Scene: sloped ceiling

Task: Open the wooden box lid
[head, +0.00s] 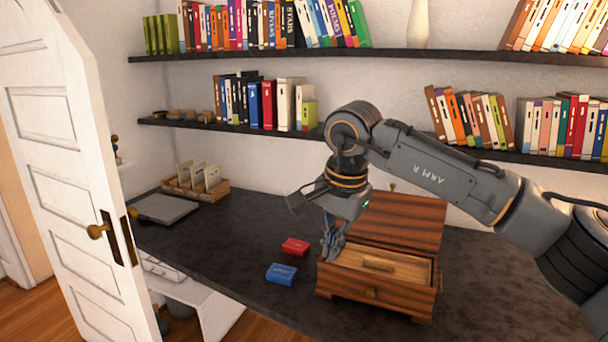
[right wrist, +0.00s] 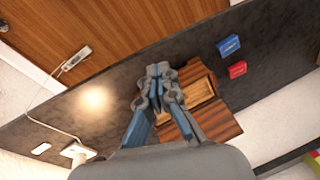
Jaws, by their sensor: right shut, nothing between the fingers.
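The striped wooden box (head: 328,278) stands on the dark desk, with a small round knob on its front. Its lid (head: 405,218) is tilted up and back behind the box, so the top is open. The lighter interior shows, with a small wooden piece (head: 378,264) inside. My right gripper (head: 332,246) is at the left side of the opening, fingers pointing down, shut and empty. Whether it touches the box I cannot tell. In the right wrist view, the shut fingertips (right wrist: 158,72) are beside the box's light interior (right wrist: 198,95). My left gripper is out of view.
A red box (head: 295,247) and a blue box (head: 281,273) lie left of the wooden box. A grey closed laptop-like slab (head: 166,209) and a card tray (head: 195,188) are farther left. Bookshelves (head: 300,133) run above. A white door (head: 75,180) stands at left.

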